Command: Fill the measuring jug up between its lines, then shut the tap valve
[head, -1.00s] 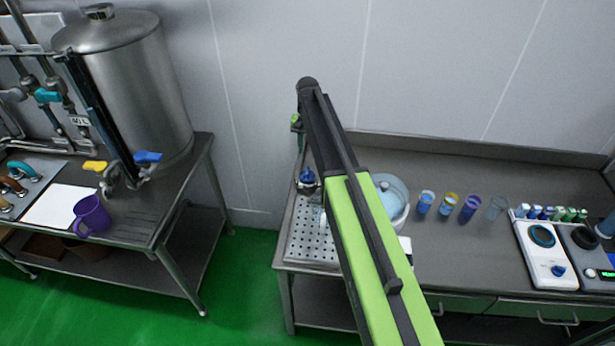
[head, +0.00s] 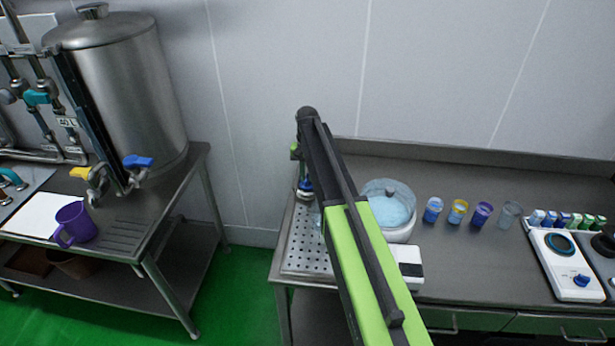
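A purple jug (head: 76,223) with a handle stands upright on the left steel table, in front of the tank (head: 130,90). I cannot see lines or a fill level on it. Two taps are at the tank's foot, one with a yellow handle (head: 80,172) and one with a blue handle (head: 138,161). My arm reaches over the right counter. My gripper (head: 303,172) points down at the arm's far end, its fingers mostly hidden. A small blue and white thing (head: 305,188) shows just below it; I cannot tell whether it is held. A clear object beside it is partly hidden by my arm.
A perforated drip tray (head: 300,262) lies at the right counter's left end. A lidded glass bowl (head: 393,207), several coloured cups (head: 457,211) and a white device with a dial (head: 566,275) stand further right. A floor gap (head: 235,275) separates the tables.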

